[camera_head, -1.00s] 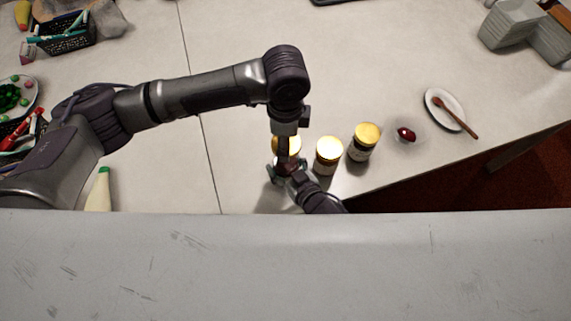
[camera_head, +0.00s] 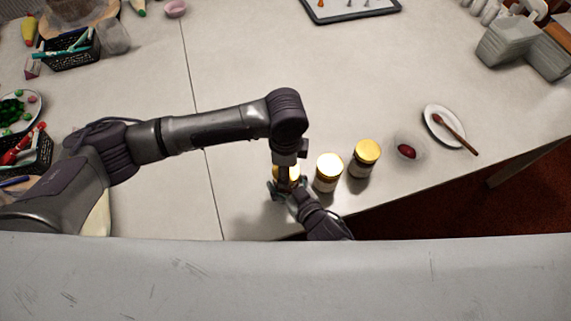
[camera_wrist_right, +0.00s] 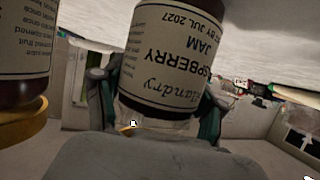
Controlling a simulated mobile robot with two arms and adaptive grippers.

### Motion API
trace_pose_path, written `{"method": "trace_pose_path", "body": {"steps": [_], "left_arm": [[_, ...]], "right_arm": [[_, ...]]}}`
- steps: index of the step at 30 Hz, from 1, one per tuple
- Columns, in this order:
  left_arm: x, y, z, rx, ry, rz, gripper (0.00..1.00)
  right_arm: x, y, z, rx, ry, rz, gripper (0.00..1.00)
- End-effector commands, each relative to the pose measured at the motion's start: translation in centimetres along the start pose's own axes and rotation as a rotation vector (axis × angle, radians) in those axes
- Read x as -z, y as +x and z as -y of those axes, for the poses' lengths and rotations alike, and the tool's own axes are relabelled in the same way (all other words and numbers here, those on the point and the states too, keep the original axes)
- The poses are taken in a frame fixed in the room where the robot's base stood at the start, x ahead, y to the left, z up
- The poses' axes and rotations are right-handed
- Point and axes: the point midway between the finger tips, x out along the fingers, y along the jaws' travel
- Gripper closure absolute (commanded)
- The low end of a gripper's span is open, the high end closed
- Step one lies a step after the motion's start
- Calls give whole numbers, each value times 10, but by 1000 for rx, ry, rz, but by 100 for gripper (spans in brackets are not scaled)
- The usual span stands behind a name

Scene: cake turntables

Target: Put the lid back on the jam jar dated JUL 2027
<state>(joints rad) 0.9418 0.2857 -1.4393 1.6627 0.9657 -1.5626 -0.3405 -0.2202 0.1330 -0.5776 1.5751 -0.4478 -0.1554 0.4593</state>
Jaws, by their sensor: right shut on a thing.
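The raspberry jam jar dated JUL 2027 (camera_wrist_right: 172,60) fills the middle of the right wrist view, upside down in the picture. My right gripper (camera_wrist_right: 152,108) is shut around its sides. In the head view my right gripper (camera_head: 288,190) comes in from below, at the left end of a row of jars. A gold lid (camera_head: 290,173) shows at that jar, partly hidden under my left gripper (camera_head: 284,178). I cannot tell whether the lid sits flat on the jar. The left fingers are too hidden to tell open from shut.
Two gold-lidded jars, one near (camera_head: 329,172) and one farther right (camera_head: 366,158), stand beside the held jar. A dark red item (camera_head: 407,151) and a white plate (camera_head: 434,114) with a wooden-handled utensil lie further right. The table's front edge is close. The middle of the table is clear.

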Motion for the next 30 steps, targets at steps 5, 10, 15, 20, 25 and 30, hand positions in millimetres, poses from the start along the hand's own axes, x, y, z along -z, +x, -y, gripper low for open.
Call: {"method": "trace_pose_path", "body": {"steps": [5,10,15,20,25,30], "left_arm": [[0,11,0,-1,1,1,47],[0,14,0,0,1,1,47],[0,14,0,0,1,1,47],[0,14,0,0,1,1,47],[0,15,0,0,1,1,47],[0,19,0,-1,1,0,47]], "right_arm": [[0,0,0,0,0,1,92],[0,0,0,0,0,1,92],[0,0,0,0,0,1,92],[0,0,0,0,0,1,92],[-1,0,0,0,0,1,92],[-1,0,0,0,0,1,92]]}}
